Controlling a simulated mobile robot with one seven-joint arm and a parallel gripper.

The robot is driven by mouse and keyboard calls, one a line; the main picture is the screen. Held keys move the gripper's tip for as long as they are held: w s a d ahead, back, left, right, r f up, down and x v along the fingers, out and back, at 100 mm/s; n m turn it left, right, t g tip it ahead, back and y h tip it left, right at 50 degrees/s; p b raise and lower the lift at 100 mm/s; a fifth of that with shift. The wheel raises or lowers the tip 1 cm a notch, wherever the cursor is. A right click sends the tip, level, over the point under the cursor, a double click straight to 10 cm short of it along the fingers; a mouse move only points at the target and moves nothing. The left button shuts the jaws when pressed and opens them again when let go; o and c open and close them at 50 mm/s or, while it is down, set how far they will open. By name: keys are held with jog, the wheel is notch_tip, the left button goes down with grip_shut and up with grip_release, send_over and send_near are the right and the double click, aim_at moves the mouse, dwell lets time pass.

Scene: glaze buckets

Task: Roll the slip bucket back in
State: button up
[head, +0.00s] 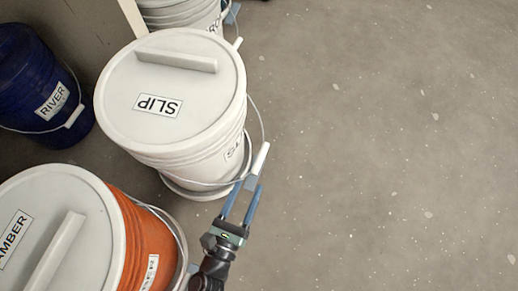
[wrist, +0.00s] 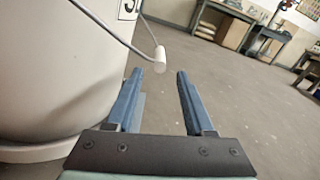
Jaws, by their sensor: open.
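The slip bucket (head: 175,85) is white, with a lid marked SLIP and a raised bar on the lid. It stands upright on a low pale round base (head: 195,190), and its side fills the left of the wrist view (wrist: 50,70). Its wire handle hangs on the right side with a white grip (head: 261,157); the grip also shows in the wrist view (wrist: 160,60). My gripper (head: 250,186) is open, its blue fingers pointing at the grip. In the wrist view the grip appears just beyond the fingertips, roughly between them; I cannot tell whether they touch.
An orange bucket (head: 148,240) with a lid marked AMBER stands at the lower left, close to my arm. A blue bucket (head: 38,90) marked RIVER is at the left, and another white bucket (head: 185,14) is behind. The floor (head: 400,150) at the right is clear.

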aim_at(262, 155)
jog(key=b+x, duration=0.3)
jog(key=x, duration=0.7)
jog(key=shift+w, duration=0.1)
grip_shut()
jog(key=shift+f, duration=0.1)
dwell(1.0)
